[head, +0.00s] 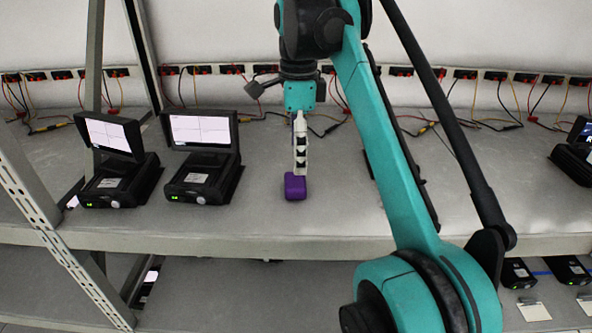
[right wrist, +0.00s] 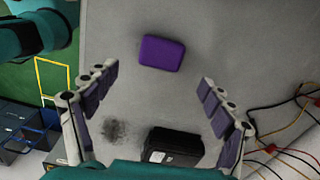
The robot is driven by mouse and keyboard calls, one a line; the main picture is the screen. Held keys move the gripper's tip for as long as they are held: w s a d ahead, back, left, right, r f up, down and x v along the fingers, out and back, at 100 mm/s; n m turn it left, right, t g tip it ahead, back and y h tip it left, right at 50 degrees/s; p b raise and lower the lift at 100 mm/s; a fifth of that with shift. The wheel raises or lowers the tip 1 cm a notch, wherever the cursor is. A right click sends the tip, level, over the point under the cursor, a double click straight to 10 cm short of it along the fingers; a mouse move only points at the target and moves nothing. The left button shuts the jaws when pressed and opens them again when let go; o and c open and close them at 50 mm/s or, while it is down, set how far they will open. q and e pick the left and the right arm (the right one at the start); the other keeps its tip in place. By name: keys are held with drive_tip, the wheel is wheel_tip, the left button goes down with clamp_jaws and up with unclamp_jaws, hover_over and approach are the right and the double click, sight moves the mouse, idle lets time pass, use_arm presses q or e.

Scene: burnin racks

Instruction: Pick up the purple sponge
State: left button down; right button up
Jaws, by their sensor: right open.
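The purple sponge (head: 295,187) is a small rounded block lying on the grey shelf (head: 300,222), near its front edge. In the right wrist view the sponge (right wrist: 162,54) lies on bare grey surface, just beyond the fingertips and roughly midway between their lines. My right gripper (head: 300,168) points down just above and behind the sponge in the head view. In the right wrist view its fingers (right wrist: 160,76) are spread wide with nothing between the tips. I cannot tell the exact height gap to the sponge. My left gripper is not in view.
Two black testers with tilted screens (head: 104,160) (head: 202,158) stand left of the sponge. A black box (right wrist: 174,147) lies near the gripper's base in the right wrist view. Sockets and red, yellow and black cables line the back wall. A metal upright (head: 40,205) stands at the left.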

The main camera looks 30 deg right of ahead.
sight(295, 180)
drive_tip(key=f, duration=0.7)
drive_tip(key=shift+w+a+f, duration=0.15)
drive_tip(key=shift+w+f, duration=0.05)
drive_tip(key=shift+w, duration=0.15)
drive_tip(key=shift+s+a+r, duration=0.1)
drive_tip(key=shift+s+a, duration=0.05)
drive_tip(key=shift+s, duration=0.1)
drive_tip(key=shift+w, duration=0.1)
drive_tip(key=c, duration=1)
